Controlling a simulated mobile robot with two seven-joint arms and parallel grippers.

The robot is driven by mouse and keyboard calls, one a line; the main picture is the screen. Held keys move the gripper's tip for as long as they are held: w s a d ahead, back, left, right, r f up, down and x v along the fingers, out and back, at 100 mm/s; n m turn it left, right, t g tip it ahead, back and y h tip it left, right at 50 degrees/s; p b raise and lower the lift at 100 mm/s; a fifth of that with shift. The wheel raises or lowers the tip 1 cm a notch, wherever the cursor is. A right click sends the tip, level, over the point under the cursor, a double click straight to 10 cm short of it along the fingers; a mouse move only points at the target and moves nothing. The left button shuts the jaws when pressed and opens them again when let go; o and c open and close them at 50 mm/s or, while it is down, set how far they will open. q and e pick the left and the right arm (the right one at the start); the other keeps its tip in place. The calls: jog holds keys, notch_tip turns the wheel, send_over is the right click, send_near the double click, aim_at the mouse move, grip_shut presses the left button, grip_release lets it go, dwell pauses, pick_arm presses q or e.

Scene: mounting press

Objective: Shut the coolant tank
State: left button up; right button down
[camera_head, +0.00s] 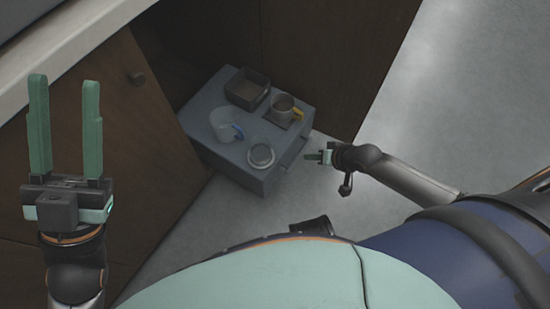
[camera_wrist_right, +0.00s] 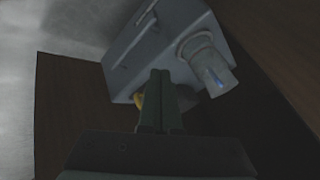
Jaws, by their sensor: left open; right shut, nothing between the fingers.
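A grey-blue box (camera_head: 215,155), which I take to be the coolant tank, stands on the floor beside the cabinet. Whether it has a lid or drawer standing open cannot be told. A bar-like handle (camera_head: 294,152) shows on its right side. The box (camera_wrist_right: 135,55) also shows in the right wrist view, beyond my fingers. My right gripper (camera_head: 314,156) is shut and empty, just right of the box and apart from it; its fingers (camera_wrist_right: 160,75) point at the box in the wrist view. My left gripper (camera_head: 65,85) is open and empty, high at the left.
A wooden cabinet door (camera_head: 125,150) is at left. Floor right is clear.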

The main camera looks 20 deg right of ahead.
aim_at(277, 157)
jog(key=a+b+x, duration=0.1)
jog(key=b+x, duration=0.1)
jog(key=x, duration=0.2)
jog(key=b+x, duration=0.3)
jog(key=x, duration=0.1)
jog(key=a+r+b+x, duration=0.1)
jog(key=b+x, duration=0.1)
jog(key=x, duration=0.2)
jog(key=shift+a+b, duration=0.35)
jog(key=shift+a+r, duration=0.1)
jog(key=shift+a, duration=0.05)
pick_arm(q)
notch_tip(277, 157, down, 8)
jog(key=shift+w+d+f+g, duration=0.2)
jog(key=shift+d+g, duration=0.1)
jog(key=shift+d, duration=0.15)
jog(key=shift+a+r, duration=0.15)
pick_arm(e)
jog(key=shift+w, duration=0.1)
